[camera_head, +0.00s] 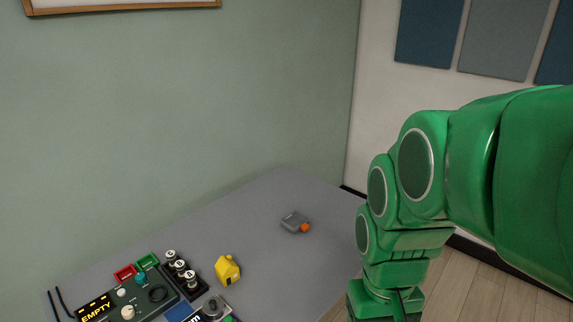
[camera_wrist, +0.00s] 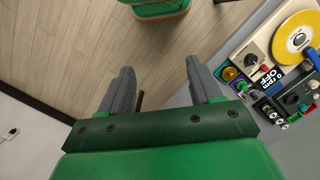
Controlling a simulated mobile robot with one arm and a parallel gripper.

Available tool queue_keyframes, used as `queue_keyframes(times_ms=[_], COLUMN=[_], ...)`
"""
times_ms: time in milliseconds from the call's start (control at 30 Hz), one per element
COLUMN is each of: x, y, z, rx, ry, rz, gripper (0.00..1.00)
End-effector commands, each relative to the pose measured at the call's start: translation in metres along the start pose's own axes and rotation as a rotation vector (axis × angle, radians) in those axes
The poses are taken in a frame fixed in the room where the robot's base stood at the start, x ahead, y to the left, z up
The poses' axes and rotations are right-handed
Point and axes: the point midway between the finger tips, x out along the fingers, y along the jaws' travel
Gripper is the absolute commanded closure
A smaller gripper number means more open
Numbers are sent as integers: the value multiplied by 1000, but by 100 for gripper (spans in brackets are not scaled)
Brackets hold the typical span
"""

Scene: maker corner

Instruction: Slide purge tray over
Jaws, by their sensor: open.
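A small grey block-like piece with an orange lump at its right end, which looks like the purge tray (camera_head: 292,219), lies on the grey table (camera_head: 265,195) toward its back right part in the head view. I cannot make it out in the wrist view. My gripper (camera_wrist: 162,85) is open in the wrist view, its two grey fingers apart with nothing between them. The wood floor shows beyond the fingers, with the table edge to their right. In the head view my green arm hangs to the right of the tray, and the fingers are not clearly seen.
A yellow house-shaped piece (camera_head: 228,270) stands left of the tray. Three black-and-white knobs (camera_head: 179,266), red and green small bins (camera_head: 147,262) and a panel with an "EMPTY" display (camera_head: 95,309) crowd the front left. The table around the tray is clear.

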Motion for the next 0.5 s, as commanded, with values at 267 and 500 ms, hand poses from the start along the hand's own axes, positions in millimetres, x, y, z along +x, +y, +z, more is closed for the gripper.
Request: queue_keyframes(times_ms=[267, 500], x=[-18, -30], y=[2, 4], z=[-52, -97], rx=[-46, -86], ry=[6, 14], rz=[3, 6], gripper=[36, 36])
